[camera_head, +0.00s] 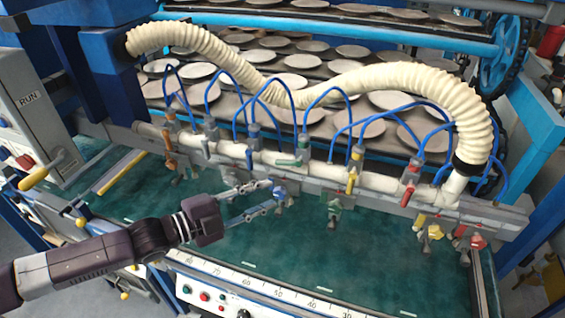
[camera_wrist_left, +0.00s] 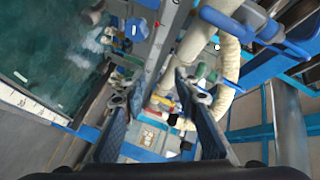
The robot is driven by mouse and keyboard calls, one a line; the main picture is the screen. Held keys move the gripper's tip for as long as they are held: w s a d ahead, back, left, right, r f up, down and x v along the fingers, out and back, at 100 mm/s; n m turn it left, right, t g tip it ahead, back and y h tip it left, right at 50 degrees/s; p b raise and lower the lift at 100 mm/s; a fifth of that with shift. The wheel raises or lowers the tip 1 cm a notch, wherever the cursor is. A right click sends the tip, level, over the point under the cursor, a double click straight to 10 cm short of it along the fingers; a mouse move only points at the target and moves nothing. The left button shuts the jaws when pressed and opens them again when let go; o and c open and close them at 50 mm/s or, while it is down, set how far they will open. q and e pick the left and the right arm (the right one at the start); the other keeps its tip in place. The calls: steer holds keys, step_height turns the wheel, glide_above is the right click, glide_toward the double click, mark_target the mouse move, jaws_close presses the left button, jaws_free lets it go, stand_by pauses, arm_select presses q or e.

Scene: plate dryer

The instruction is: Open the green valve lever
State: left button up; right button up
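A row of coloured valve levers runs along a pale pipe on the grey rail. In the head view a green lever (camera_head: 303,147) stands on top of the rail, between a grey-blue one and a yellow one. A second green fitting (camera_head: 334,211) hangs below the rail, right of a blue fitting (camera_head: 279,192). My left gripper (camera_head: 270,196) reaches in from the left with its fingers apart, beside the blue fitting and left of the lower green one. In the left wrist view the gripper (camera_wrist_left: 160,90) is open and empty, with small coloured fittings beyond. My right gripper is out of view.
A ribbed cream hose (camera_head: 375,82) and thin blue tubes arch above the rail. Racks with several plates (camera_head: 297,62) rise behind. A green work surface (camera_head: 225,265) lies clear below. A yellow lever (camera_head: 355,165) and a red lever (camera_head: 410,188) stand to the right.

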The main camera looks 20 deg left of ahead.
arm_select(q)
steer(key=m+h, duration=0.2)
glide_toward(285, 164)
steer(key=d, duration=0.1)
steer(key=p+x, duration=0.1)
steer(key=x, duration=0.2)
steer(key=p+x, duration=0.2)
steer(key=x, duration=0.2)
steer(key=shift+w+r, duration=0.15)
steer(key=shift+w, duration=0.35)
steer(key=shift+w+d, duration=0.35)
steer(key=shift+c, duration=0.3)
jaws_close()
